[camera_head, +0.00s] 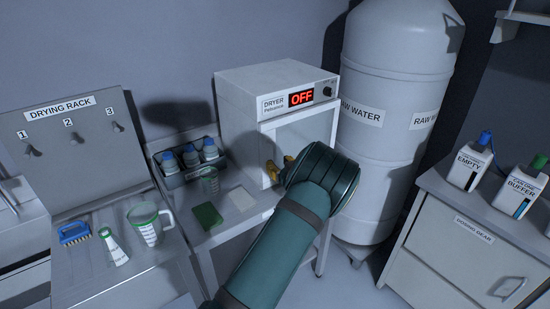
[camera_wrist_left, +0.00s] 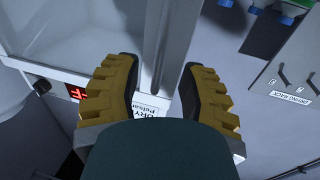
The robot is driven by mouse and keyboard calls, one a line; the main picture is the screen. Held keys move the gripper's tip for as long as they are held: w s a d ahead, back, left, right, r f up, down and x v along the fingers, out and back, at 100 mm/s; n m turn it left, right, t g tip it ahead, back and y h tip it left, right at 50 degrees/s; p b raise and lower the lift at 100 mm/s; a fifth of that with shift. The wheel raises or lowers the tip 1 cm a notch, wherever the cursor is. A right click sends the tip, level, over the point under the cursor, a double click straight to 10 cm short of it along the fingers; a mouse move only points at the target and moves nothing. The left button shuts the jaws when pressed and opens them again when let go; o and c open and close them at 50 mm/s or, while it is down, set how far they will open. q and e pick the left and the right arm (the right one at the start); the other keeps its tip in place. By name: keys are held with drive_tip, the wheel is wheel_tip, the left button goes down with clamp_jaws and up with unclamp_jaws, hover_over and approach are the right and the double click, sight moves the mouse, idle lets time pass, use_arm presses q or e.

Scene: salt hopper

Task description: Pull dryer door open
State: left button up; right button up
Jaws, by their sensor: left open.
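The dryer (camera_head: 270,92) is a white box with a red OFF display on its upper front, standing on a small table. Its pale front door (camera_head: 308,132) looks shut and is partly covered by my arm. My left gripper (camera_head: 280,168) has yellow fingers and is at the lower left of the door. In the left wrist view the gripper (camera_wrist_left: 160,92) is open, with a vertical grey bar (camera_wrist_left: 172,45) between the finger directions. I cannot tell whether that bar is the handle or the dryer's edge, or whether the fingers touch it. My right gripper is out of view.
A white raw water tank (camera_head: 392,95) stands right of the dryer. The drying rack (camera_head: 75,150) is farther left; a cabinet (camera_head: 470,248) stands at right.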

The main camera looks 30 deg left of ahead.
sight(275, 158)
use_arm(q)
drive_tip(key=shift+x, duration=1.9)
clamp_jaws()
